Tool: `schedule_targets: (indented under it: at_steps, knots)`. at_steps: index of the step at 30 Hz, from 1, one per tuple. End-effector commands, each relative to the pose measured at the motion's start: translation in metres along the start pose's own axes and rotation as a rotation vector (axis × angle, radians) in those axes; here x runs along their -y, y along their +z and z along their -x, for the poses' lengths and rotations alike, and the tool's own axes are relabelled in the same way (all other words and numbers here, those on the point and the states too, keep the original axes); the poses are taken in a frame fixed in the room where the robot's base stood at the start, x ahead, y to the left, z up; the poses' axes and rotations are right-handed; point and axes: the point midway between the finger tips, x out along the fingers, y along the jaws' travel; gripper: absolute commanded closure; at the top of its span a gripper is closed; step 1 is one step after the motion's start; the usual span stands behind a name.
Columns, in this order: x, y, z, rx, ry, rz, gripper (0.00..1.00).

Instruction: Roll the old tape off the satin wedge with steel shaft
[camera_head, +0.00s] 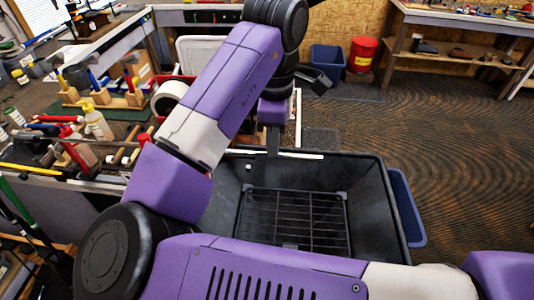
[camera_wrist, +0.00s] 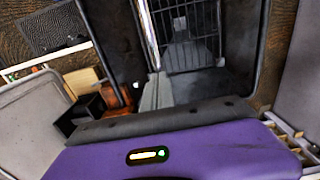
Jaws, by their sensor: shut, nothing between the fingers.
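My gripper (camera_head: 273,150) points down over the far rim of a dark tub, left of its middle. Its grey fingers (camera_wrist: 156,92) show shut and empty in the wrist view. A thin pale strip (camera_head: 302,156) lies along the tub's far rim, right beside my fingertips. In the wrist view a narrow shiny bar (camera_wrist: 150,35) runs up from near the fingertips. I cannot tell whether either is the wedge's steel shaft or tape. No wedge head can be made out.
The dark tub (camera_head: 372,190) has a black wire rack (camera_head: 295,225) inside. A blue bin (camera_head: 404,205) stands to its right. Another blue bin (camera_head: 328,60) and a red can (camera_head: 362,54) stand behind. A cluttered bench with bottles (camera_head: 98,122) is at left. The right floor is clear.

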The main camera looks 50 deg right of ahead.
Motion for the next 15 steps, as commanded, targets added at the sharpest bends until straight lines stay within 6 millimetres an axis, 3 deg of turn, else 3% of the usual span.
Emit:
schedule_targets:
  at_steps: [15]
  knots:
    - [0.000,0.015,-0.001,0.004,-0.001,-0.005,1.00]
